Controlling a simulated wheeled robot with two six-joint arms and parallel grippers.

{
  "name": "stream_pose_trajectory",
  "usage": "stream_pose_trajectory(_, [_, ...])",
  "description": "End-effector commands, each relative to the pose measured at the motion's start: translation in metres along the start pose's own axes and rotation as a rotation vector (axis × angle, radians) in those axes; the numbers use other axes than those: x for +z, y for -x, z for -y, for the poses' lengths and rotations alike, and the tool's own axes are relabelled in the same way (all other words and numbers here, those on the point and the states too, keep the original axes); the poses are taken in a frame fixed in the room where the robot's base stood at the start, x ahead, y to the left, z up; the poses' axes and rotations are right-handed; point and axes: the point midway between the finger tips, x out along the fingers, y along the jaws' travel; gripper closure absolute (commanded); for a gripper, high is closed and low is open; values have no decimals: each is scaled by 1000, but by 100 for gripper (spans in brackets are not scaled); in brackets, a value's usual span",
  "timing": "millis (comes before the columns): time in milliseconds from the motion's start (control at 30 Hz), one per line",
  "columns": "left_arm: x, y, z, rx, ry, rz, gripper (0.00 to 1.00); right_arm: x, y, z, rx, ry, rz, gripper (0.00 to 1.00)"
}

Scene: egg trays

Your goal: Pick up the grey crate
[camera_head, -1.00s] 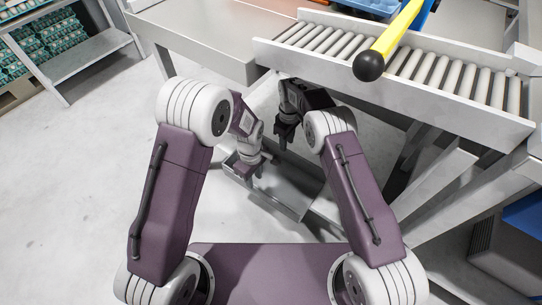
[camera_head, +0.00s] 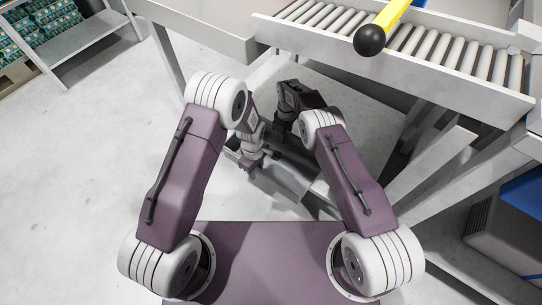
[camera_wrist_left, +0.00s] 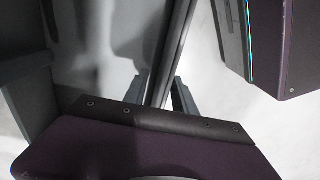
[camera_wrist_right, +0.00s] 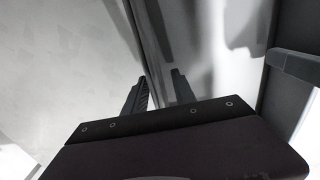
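The grey crate (camera_head: 287,178) sits low beneath the conveyor in the head view, partly hidden by my arms. My left gripper (camera_head: 250,167) is at its near-left side. In the left wrist view a crate wall (camera_wrist_left: 174,45) runs between the two fingers (camera_wrist_left: 161,95), which stand apart on either side of it. My right gripper (camera_head: 281,136) is at the far side, its tips hard to see there. In the right wrist view another crate wall (camera_wrist_right: 150,40) passes between its spread fingers (camera_wrist_right: 158,92). The crate's inside looks empty where visible.
A roller conveyor (camera_head: 430,50) with a yellow bar ending in a black knob (camera_head: 370,39) is above and beyond the crate. Its slanted metal legs (camera_head: 430,165) stand to the right. Shelves with egg trays (camera_head: 45,20) are at the far left. The left floor is clear.

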Motion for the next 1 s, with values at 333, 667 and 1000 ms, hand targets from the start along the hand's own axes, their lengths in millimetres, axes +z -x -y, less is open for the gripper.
stream_pose_trajectory(333, [0,-4,0,1,0,0,68,0,-4,0,0,0,0,68])
stream_pose_trajectory(667, [0,-4,0,0,0,0,100,0,-3,0,0,0,0,100])
stream_pose_trajectory(1000, [0,-3,0,0,0,0,100,0,-3,0,0,0,0,100])
